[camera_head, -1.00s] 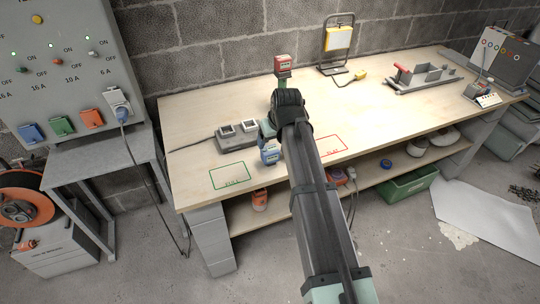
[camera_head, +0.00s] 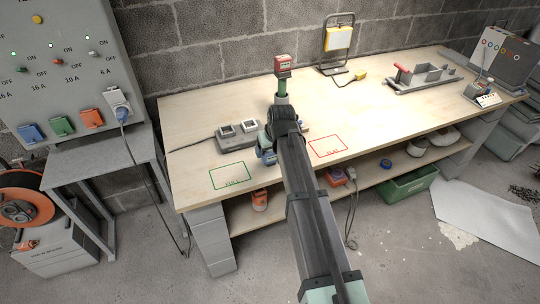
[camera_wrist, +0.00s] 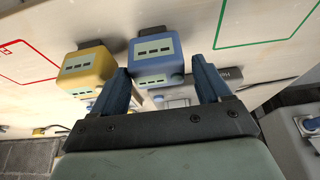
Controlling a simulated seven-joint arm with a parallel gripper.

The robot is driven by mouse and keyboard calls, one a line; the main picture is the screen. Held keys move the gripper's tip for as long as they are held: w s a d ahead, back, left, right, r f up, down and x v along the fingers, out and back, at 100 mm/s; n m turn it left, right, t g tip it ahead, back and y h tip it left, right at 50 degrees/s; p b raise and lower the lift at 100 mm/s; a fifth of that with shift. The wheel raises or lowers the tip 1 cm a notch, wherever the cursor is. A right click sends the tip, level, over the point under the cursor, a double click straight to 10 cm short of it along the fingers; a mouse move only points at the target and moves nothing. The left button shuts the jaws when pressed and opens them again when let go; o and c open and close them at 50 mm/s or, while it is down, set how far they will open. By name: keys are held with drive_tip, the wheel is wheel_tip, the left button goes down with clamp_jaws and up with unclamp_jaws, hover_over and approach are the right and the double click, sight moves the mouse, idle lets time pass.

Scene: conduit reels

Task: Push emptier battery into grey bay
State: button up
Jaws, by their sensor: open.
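In the wrist view a blue battery (camera_wrist: 153,66) and a yellow battery (camera_wrist: 88,68) stand side by side on the bench, each with a pale panel of dark marks. I cannot tell which is emptier. My gripper (camera_wrist: 160,70) is open, its blue fingers apart with the blue battery's near part showing between them. I cannot tell whether they touch it. In the head view the blue battery (camera_head: 267,156) is partly hidden by my arm, and the yellow one is mostly hidden. A grey charger with two pale-rimmed bays (camera_head: 237,131) sits left of my gripper.
A green outline (camera_head: 229,176) lies at the bench's front left and a red outline (camera_head: 328,146) right of my arm. A red-topped post (camera_head: 283,67) stands behind my gripper. A work lamp (camera_head: 338,40) and a grey fixture (camera_head: 425,78) stand farther right.

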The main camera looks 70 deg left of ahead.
drive_tip(key=shift+x, duration=2.4)
drive_tip(key=shift+w+r, duration=0.1)
drive_tip(key=shift+w, duration=0.05)
drive_tip(key=c, duration=0.7)
drive_tip(key=shift+o, duration=0.2)
wheel_tip(320, 180, up, 10)
